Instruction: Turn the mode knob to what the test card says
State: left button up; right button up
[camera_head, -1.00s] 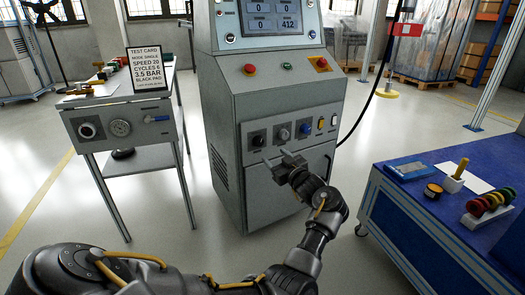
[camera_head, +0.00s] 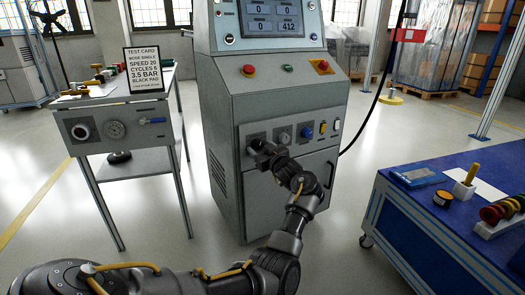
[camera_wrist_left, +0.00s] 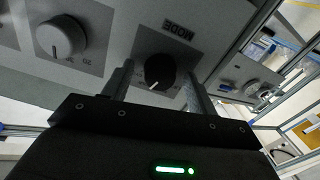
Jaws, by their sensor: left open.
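The black mode knob (camera_wrist_left: 160,72) is under an upside-down MODE label in the left wrist view. Its white pointer line is toward the picture's lower left; the position marks are not readable. My left gripper (camera_wrist_left: 156,82) is open, with one finger on each side of the knob; I cannot tell whether they touch it. In the head view, my left gripper (camera_head: 258,150) covers the mode knob on the grey cabinet's front panel. The test card (camera_head: 146,70) stands on the left side table and reads mode single, speed 20, cycles 6, 3.5 bar, black pad. My right gripper is not in view.
A grey numbered knob (camera_wrist_left: 62,37) sits beside the mode knob. A blue knob (camera_head: 306,132) and yellow and white switches are further right on the panel. A blue bench (camera_head: 420,215) stands right, the side table (camera_head: 120,125) left.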

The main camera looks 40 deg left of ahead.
pick_arm(q)
jog(key=shift+a, duration=0.1)
jog(key=shift+c, duration=0.4)
jog(key=c, duration=0.9)
jog(key=shift+f, duration=0.1)
jog(key=n, duration=0.6)
jog(key=shift+f, duration=0.1)
jog(key=shift+n, duration=1.1)
